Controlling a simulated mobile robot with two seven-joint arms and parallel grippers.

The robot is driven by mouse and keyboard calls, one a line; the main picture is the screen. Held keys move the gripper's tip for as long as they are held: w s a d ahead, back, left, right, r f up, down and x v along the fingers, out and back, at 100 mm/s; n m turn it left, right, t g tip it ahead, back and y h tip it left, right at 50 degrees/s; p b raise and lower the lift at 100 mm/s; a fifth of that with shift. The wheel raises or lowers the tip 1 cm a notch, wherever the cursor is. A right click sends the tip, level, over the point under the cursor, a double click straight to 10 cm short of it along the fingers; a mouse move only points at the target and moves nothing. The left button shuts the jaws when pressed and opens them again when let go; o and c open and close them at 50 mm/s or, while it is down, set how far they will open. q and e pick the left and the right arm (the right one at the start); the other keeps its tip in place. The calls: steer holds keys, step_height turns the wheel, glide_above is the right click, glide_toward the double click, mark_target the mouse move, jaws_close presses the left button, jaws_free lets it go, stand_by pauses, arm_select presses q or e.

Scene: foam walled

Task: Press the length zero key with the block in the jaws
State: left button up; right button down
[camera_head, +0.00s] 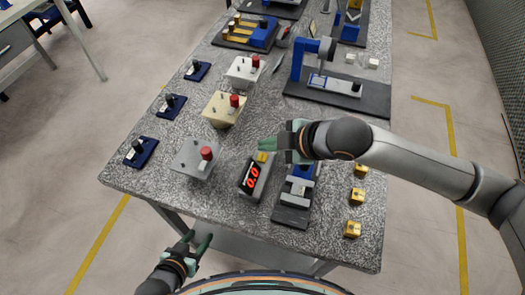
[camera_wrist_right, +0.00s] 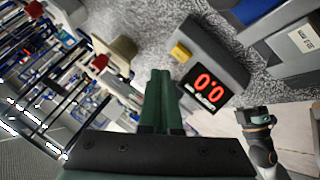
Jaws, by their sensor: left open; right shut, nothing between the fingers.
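The grey readout box (camera_head: 255,180) stands near the table's front edge with a red lit display reading 0.0; it also shows in the right wrist view (camera_wrist_right: 212,75). A yellow key (camera_head: 262,157) sits on its far end and shows in the wrist view (camera_wrist_right: 180,52). A grey and blue jaw fixture (camera_head: 292,215) stands just right of the box; the block in its jaws is too small to make out. My right gripper (camera_head: 268,145) is shut and empty, its green fingertips close to the key; touch cannot be told. My left gripper (camera_head: 198,242) is open, off the table's front edge.
Left of the readout are grey (camera_head: 187,160), beige (camera_head: 220,112) and white (camera_head: 240,75) boxes with red knobs. Several yellow blocks (camera_head: 352,229) line the right side. A blue-framed stand (camera_head: 300,60) is behind my right gripper.

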step_height(320, 180, up, 4)
steer(key=p, duration=0.3)
steer(key=shift+f, duration=0.2)
stand_by(0.4)
